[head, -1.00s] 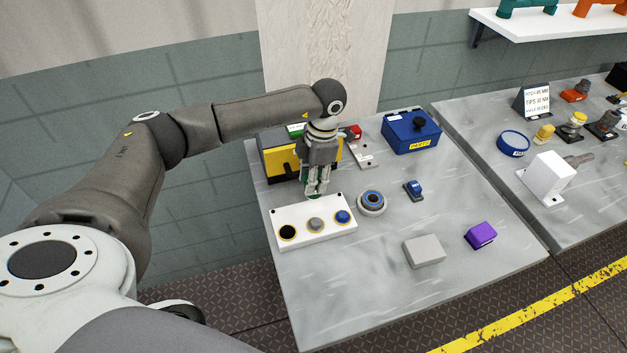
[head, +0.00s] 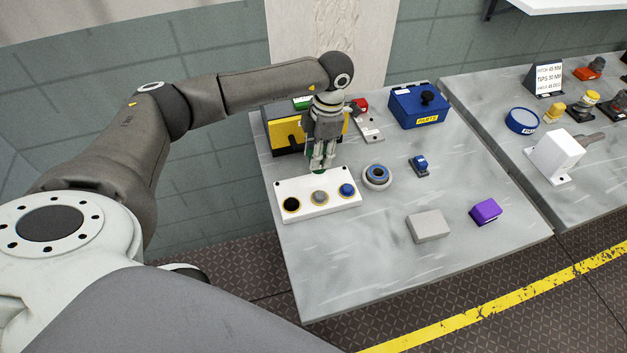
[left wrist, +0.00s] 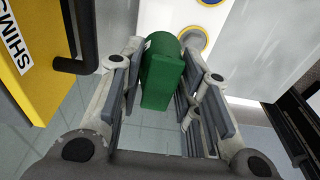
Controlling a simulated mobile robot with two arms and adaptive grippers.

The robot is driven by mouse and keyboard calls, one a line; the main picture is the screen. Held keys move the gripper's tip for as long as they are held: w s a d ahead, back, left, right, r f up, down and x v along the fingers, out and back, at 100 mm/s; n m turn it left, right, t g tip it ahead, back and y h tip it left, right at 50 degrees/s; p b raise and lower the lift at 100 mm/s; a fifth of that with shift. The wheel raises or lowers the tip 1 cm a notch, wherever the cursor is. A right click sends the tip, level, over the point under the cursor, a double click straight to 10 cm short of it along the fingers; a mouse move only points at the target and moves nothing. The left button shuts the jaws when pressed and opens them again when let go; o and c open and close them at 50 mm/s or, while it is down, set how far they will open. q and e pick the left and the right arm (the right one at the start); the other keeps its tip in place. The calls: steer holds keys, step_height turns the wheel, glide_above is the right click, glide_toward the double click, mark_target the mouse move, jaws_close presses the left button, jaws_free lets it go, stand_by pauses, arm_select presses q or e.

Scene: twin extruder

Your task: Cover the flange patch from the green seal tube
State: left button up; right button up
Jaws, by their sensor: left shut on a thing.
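My left gripper (head: 318,164) is shut on a green tube-like thing. In the left wrist view the green seal tube (left wrist: 163,72) sits between the gripper's fingers. In the head view the gripper points down just behind the white block (head: 335,205) with three round spots, and the fingers hide most of the tube. A round grey flange-like piece (head: 377,184) with a blue ring stands to the right of the block, apart from the gripper. I cannot tell for certain which surface is the flange patch. My right gripper is not in view.
A yellow SHIMS box (head: 287,134) is close behind the gripper, and its dark handle (left wrist: 88,40) shows in the wrist view. A blue parts box (head: 418,108), small blue piece (head: 420,165), grey block (head: 428,227) and purple block (head: 486,211) stand rightward.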

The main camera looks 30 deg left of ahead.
arm_select(q)
steer(key=shift+f+b, duration=2.15)
steer(key=shift+f, duration=0.65)
steer(key=o, duration=1)
steer(key=shift+r, duration=0.1)
steer(key=shift+c, duration=1.1)
steer(key=shift+r, duration=0.25)
steer(key=shift+r+p, duration=0.4)
steer(key=shift+p, duration=0.05)
steer(key=shift+r, duration=0.15)
steer(key=shift+c, duration=0.4)
steer(key=c, duration=0.8)
